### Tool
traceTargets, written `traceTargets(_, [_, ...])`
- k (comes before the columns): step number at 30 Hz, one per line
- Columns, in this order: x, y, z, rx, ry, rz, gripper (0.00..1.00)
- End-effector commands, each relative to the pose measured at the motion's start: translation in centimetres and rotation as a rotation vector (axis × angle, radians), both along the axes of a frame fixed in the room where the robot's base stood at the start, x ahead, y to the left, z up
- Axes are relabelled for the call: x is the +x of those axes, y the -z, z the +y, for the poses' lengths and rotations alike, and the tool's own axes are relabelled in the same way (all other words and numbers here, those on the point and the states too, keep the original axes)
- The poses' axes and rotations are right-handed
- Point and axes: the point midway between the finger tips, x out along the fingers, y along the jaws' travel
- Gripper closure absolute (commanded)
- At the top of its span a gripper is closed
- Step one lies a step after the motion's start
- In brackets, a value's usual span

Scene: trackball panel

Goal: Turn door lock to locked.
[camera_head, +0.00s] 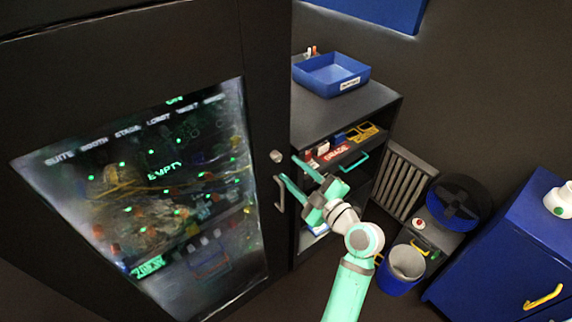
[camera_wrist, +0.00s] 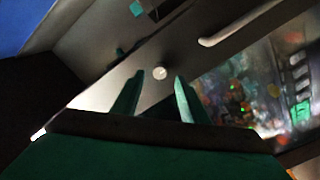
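The dark door (camera_head: 262,90) stands at the left with a large glass pane. The lock (camera_head: 276,156) is a small round pale knob near the door's right edge, above a vertical metal handle (camera_head: 279,193). In the wrist view the lock (camera_wrist: 159,72) shows between and beyond my two fingertips, with the handle (camera_wrist: 245,24) up and to the right. My gripper (camera_head: 288,168) is open and empty, its teal fingers pointing at the door near the lock. In the wrist view the fingers of my gripper (camera_wrist: 160,76) stand apart. I cannot tell whether they touch the door, nor how the lock is turned.
A dark cabinet (camera_head: 350,108) with a blue tray (camera_head: 331,75) on top and an open drawer of small items stands right of the door. A radiator (camera_head: 403,182), a blue bucket (camera_head: 402,270) and a blue cabinet (camera_head: 500,250) are farther right.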

Motion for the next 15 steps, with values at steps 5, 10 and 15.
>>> traceTargets(5, [-2.6,0.0,-2.0,-0.001,0.004,0.0,0.6])
traceTargets(10, [-4.1,0.0,-3.1,-0.001,0.001,-0.001,0.6])
traceTargets(15, [-4.7,0.0,-3.4,-0.001,0.001,0.0,0.6])
